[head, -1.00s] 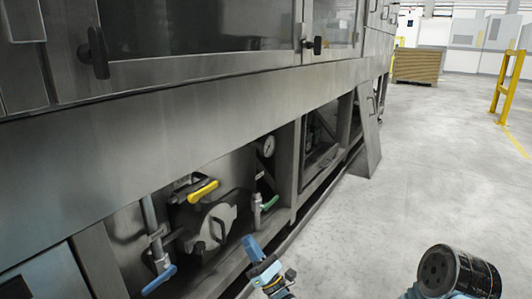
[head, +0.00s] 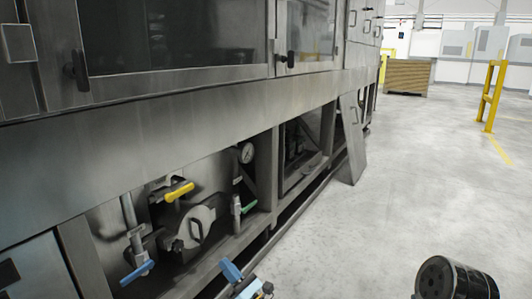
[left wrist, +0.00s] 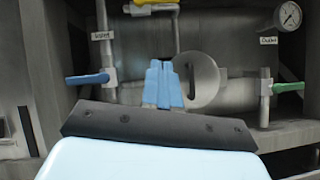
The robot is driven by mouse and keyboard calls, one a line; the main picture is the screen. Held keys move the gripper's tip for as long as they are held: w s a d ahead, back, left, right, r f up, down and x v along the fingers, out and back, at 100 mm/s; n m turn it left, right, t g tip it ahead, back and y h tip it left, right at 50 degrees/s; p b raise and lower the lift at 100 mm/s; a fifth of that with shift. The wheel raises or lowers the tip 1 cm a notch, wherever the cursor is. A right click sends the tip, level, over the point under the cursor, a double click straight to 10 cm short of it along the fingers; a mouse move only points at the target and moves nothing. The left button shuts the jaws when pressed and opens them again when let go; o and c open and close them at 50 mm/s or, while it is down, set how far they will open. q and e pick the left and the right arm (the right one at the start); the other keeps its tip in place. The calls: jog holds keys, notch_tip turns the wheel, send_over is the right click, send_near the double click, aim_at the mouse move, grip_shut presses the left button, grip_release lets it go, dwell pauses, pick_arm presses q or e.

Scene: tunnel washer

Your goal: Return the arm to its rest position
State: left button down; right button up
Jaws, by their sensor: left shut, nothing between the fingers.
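My left gripper (head: 231,271) shows at the bottom middle of the head view, its blue fingers pointing up and left toward the open bay of the washer. In the left wrist view my left gripper (left wrist: 163,84) has its two blue fingers together, with nothing between them. It is in front of the bay's round cover and appears apart from it. My right gripper is not in view. A dark round part of my own body shows at the bottom right of the head view.
The washer's bay holds a yellow-handled valve (head: 179,191), a blue-handled valve (head: 138,272), a green-handled valve (head: 247,208), a round cover (head: 197,226) and a gauge (head: 246,153). A leaning panel (head: 352,138) stands farther along. The floor (head: 400,190) at right is clear, before a yellow post (head: 490,97).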

pick_arm(q)
jog(key=s+a+f+n+g+h+p, duration=0.1)
jog(key=s+a+f+n+g+h, duration=0.15)
jog(key=s+a+f+g, duration=0.4)
jog(key=s+a+f+n+g+h+p, duration=0.1)
jog(key=s+a+f+n+g+p, duration=0.15)
jog(key=a+f+g, duration=0.45)
jog(key=s+a+f+n+g+h+p, duration=0.1)
jog(key=s+a+f+n+g+h, duration=0.1)
jog(key=s+f+n+h, duration=0.3)
jog(key=s+a+f+g+h, duration=0.1)
jog(key=s+f+g, duration=0.1)
jog(key=s+f, duration=0.35)
jog(key=s+d+n+g+h+p, duration=0.25)
jog(key=s+d+n+h, duration=0.55)
jog(key=s, duration=0.4)
jog(key=s+d+r+n+t+h+p, duration=0.1)
jog(key=d+r+n+t+h+p, duration=0.3)
jog(key=d+r+n, duration=0.4)
jog(key=n+t+h, duration=0.1)
jog(key=n, duration=0.4)
jog(key=shift+s+r+h, duration=0.15)
jog(key=shift+r+h, duration=0.2)
